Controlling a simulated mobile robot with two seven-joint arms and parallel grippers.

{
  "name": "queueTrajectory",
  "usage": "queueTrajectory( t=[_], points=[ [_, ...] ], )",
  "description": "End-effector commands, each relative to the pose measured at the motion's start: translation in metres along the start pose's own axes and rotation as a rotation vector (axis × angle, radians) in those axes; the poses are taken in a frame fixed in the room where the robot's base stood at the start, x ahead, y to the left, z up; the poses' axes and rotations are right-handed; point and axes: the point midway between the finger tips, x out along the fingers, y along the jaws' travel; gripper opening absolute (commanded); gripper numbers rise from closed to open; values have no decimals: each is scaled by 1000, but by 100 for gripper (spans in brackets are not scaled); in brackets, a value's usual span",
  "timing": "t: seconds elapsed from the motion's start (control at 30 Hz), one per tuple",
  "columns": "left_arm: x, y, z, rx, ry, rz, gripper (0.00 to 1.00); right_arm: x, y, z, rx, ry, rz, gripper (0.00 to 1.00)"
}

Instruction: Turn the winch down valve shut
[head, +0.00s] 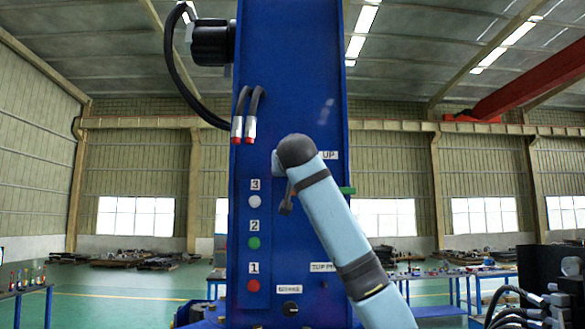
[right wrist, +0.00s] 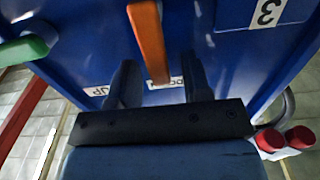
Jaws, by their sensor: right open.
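The orange valve handle (right wrist: 149,42) hangs from the blue crane column in the right wrist view. Its lower end reaches between the two dark fingers of my right gripper (right wrist: 160,82), which are open with a gap on each side. A partly hidden white label behind it shows letters that may read "DO". In the head view, my right arm crosses the column and my right gripper (head: 287,203) is small and dark at its left face; the orange handle is largely hidden there. My left gripper is not in view.
A green handle (right wrist: 25,48) sits to the left in the wrist view and also at the column's right edge (head: 347,190). Red-capped hose fittings (right wrist: 285,140) are at lower right. The blue column (head: 290,60) carries numbered buttons; workbenches stand behind.

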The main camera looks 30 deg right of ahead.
Motion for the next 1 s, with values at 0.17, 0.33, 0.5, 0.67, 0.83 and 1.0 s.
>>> queueTrajectory(
  t=[0.17, 0.33, 0.5, 0.67, 0.83, 1.0],
  points=[
    [0, -2, 1, 4, -1, -1, 0, 0, 0, 0, 0, 0, 0, 33],
    [-1, -2, 0, 6, 0, -1, 0, 0, 0, 0, 0, 1, 0, 0],
    [-2, -2, 0, 7, 3, 0, 0, 0, 0, 0, 4, 0, -1, 0],
    [-2, -1, 1, 14, 6, 2, 0, 0, 2, 1, 37, 0, -1, 0],
    [0, 0, 6, 38, 12, 11, 0, 0, 6, 4, 121, -1, -2, 0],
    [4, -3, 19, 48, 4, 15, 0, -1, 12, 6, 256, -1, -4, 0]
  ],
)
